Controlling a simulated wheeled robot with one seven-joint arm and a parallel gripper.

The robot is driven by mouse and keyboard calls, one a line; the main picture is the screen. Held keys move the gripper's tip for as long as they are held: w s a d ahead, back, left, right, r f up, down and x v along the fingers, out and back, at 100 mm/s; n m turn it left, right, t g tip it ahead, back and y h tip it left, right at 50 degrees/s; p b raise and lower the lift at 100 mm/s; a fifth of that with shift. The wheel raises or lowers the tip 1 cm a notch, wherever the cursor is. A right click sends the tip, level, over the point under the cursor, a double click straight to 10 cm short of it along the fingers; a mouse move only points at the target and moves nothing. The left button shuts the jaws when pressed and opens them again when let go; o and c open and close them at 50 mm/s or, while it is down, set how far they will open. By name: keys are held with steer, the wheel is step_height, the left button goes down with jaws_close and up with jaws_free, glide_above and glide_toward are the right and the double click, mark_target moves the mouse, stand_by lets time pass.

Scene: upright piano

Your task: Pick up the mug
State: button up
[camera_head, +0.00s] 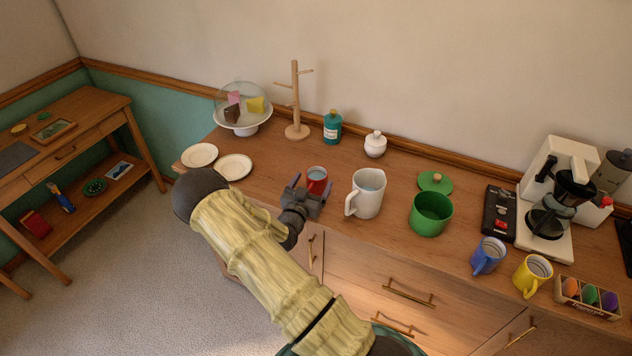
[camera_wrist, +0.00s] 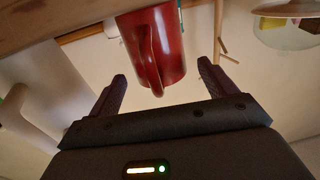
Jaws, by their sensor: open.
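A red mug (camera_head: 317,178) stands on the wooden counter (camera_head: 290,160), between the plates and a white pitcher. In the wrist view, which looks upside down, the red mug (camera_wrist: 157,45) is straight ahead with its handle facing my gripper. My gripper (camera_head: 311,187) is open and empty at the mug's near side. In the wrist view my gripper (camera_wrist: 162,72) has one finger on each side of the mug's handle line; contact cannot be told. A blue mug (camera_head: 488,257) and a yellow mug (camera_head: 532,275) stand farther right, near the front edge.
The white pitcher (camera_head: 366,194) stands close to the right of the red mug. Two plates (camera_head: 235,167) lie to the left. A mug tree (camera_head: 296,130), teal bottle (camera_head: 332,127) and white jar (camera_head: 375,145) stand behind. A green pot (camera_head: 431,214) is farther right.

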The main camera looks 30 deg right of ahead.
mark_target(313, 192)
steer(key=shift+w+d, duration=0.4)
steer(key=shift+d, duration=0.05)
steer(key=shift+c, duration=0.2)
steer(key=c, duration=1.3)
steer(key=shift+r, duration=0.2)
step_height(313, 192, up, 10)
steer(key=b, duration=0.2)
steer(key=shift+f, duration=0.15)
stand_by(0.5)
